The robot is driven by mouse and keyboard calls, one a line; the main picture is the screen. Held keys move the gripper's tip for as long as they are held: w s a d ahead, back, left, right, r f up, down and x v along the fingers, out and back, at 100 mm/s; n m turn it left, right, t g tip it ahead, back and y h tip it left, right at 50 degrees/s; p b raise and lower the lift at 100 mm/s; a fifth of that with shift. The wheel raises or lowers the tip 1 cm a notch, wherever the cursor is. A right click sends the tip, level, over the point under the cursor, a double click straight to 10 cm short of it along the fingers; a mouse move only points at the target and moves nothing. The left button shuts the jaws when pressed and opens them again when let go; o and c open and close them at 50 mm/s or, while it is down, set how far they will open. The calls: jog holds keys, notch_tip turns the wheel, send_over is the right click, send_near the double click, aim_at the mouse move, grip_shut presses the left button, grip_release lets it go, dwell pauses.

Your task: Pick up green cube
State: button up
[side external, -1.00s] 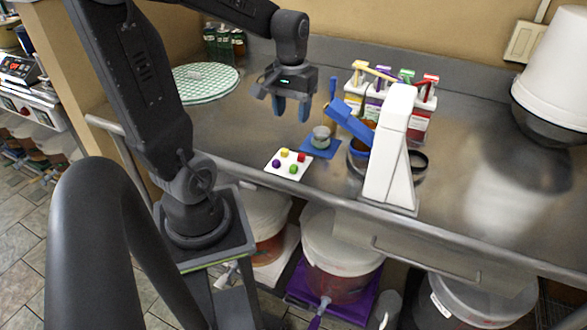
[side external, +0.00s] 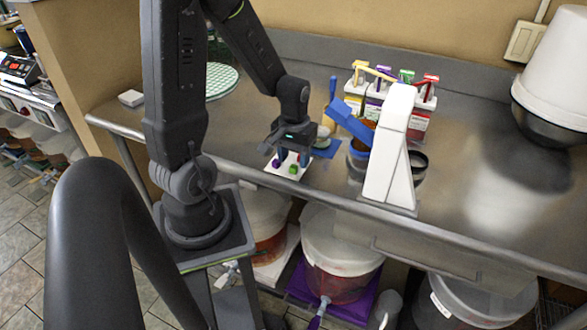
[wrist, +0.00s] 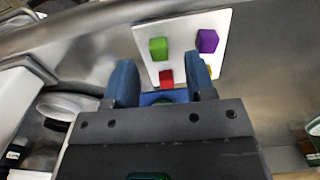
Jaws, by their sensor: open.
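The green cube (wrist: 158,48) lies on a white board (wrist: 148,27) at the counter's front edge. In the side view the green cube (side external: 293,170) shows just below and in front of my fingertips. My gripper (side external: 292,160) is open and hangs low over the board, pointing down. In the wrist view my gripper (wrist: 160,62) has its blue fingers spread, with the green cube seen beyond and between the tips. The red cube (wrist: 166,77) shows between the fingers. Nothing is held. The exact height above the board is hard to tell.
A purple cube (wrist: 207,41) sits right of the green one; a yellow piece (wrist: 210,70) is mostly hidden by a finger.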

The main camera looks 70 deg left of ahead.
jog(key=shift+f, duration=1.1)
jog(key=shift+c, duration=0.5)
grip_shut()
